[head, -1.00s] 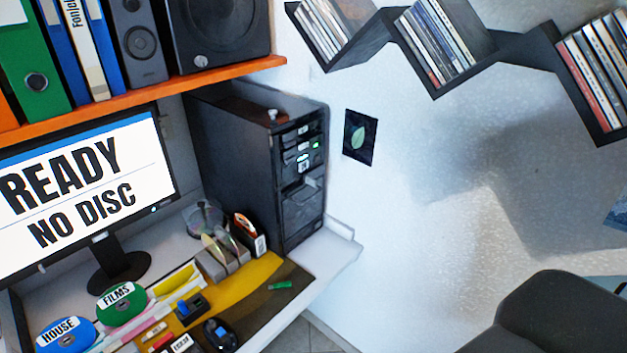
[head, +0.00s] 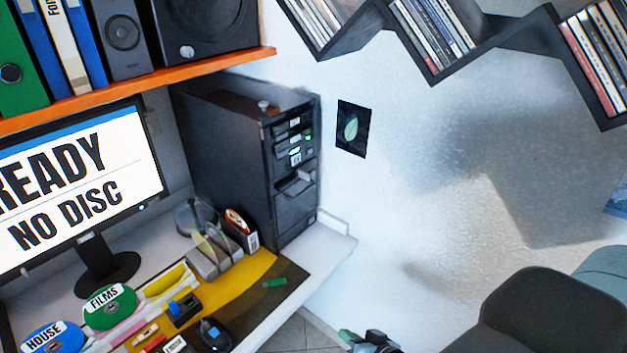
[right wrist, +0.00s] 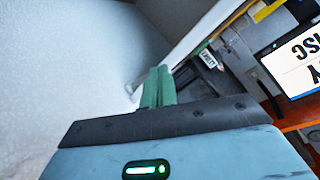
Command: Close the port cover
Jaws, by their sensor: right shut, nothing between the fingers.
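The black computer tower (head: 235,165) stands at the back right of the desk, its front panel facing right. A small dark flap (head: 294,183), which looks like the port cover, juts out from the middle of that front, below the lit drive slots. It appears open; its hinge is too small to make out. My right gripper (head: 347,337) shows at the bottom edge of the head view, well below and to the right of the tower, touching nothing. In the right wrist view its green fingers (right wrist: 158,85) are together and empty. My left gripper is out of view.
The monitor (head: 75,185) reads "READY NO DISC". Discs (head: 108,307), a disc holder (head: 215,255) and a mouse (head: 213,335) crowd the desk. An orange shelf (head: 140,90) overhangs the tower. Space before the wall is clear.

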